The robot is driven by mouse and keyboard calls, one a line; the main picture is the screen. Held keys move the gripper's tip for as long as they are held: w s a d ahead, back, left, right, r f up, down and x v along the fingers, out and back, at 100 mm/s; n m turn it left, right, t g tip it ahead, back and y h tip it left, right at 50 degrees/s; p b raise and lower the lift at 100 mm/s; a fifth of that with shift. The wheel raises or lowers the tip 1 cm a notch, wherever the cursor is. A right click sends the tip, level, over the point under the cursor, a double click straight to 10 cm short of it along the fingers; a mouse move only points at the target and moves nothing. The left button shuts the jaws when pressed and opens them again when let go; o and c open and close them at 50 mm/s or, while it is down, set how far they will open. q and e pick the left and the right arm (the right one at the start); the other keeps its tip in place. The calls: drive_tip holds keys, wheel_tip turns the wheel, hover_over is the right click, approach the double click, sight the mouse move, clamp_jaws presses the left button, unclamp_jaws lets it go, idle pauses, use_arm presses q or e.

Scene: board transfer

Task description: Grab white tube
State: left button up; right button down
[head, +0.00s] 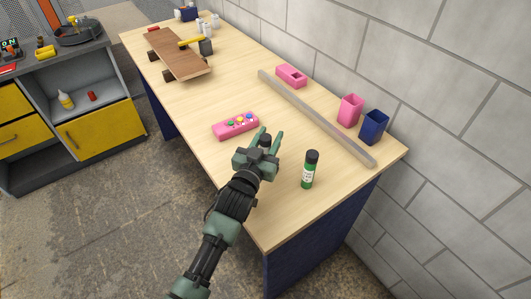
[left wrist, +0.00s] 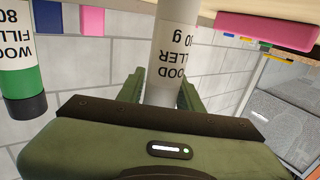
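My left gripper (head: 271,132) is over the near part of the table, its fingers spread apart. It also shows in the left wrist view (left wrist: 162,90). A white tube (left wrist: 172,45) with dark "filler" lettering stands between its fingers in that view, with a small gap on the left side. In the head view only its dark cap (head: 265,139) shows between the fingers, the rest hidden by my gripper. A green tube (head: 309,170) with a white label and black cap stands upright to the right; it also shows in the left wrist view (left wrist: 22,70). My right gripper is out of view.
A pink block with coloured buttons (head: 236,125) lies just left of my gripper. A long grey strip (head: 315,115) runs along the table. Pink (head: 350,110) and blue (head: 374,126) cups stand by the wall. A skateboard-like wooden board (head: 178,54) is farther back.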

use_arm(q)
clamp_jaws()
